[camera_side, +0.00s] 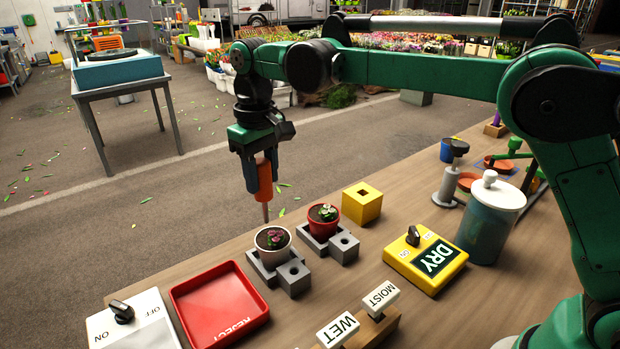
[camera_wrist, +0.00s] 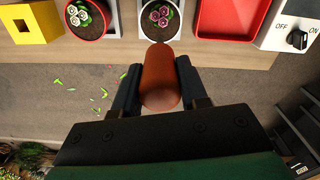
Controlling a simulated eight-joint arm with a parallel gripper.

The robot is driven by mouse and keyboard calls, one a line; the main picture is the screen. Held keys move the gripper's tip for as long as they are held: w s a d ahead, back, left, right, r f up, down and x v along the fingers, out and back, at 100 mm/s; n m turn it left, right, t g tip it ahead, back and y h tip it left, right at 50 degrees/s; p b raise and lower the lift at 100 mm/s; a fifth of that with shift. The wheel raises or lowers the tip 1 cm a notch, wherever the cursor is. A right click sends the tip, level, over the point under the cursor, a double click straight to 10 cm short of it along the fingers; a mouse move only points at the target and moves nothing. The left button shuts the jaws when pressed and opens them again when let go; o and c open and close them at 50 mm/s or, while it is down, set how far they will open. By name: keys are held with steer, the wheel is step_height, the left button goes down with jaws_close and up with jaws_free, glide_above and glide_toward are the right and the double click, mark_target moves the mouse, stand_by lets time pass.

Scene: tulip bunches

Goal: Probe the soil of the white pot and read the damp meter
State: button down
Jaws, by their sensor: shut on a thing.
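The white pot (camera_side: 273,241) stands in a grey holder near the table's far edge, with dark soil and a small plant with pink blooms. It also shows at the top of the wrist view (camera_wrist: 160,17). My gripper (camera_side: 261,180) is shut on the orange-red handle of a probe (camera_side: 265,184), also seen in the wrist view (camera_wrist: 161,78). The probe hangs upright, its thin tip just above and behind the white pot, apart from the soil as far as I can tell. The yellow damp meter (camera_side: 426,258) has a black knob and a dark green display reading "DRY".
A red pot (camera_side: 324,219) stands beside the white one. A yellow block with a square hole (camera_side: 362,203), a red REJECT tray (camera_side: 219,302), an ON/OFF switch box (camera_side: 133,320), WET and MOIST signs (camera_side: 338,329) and a lidded canister (camera_side: 489,220) stand around.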

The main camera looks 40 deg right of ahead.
steer(key=shift+r, duration=2.3)
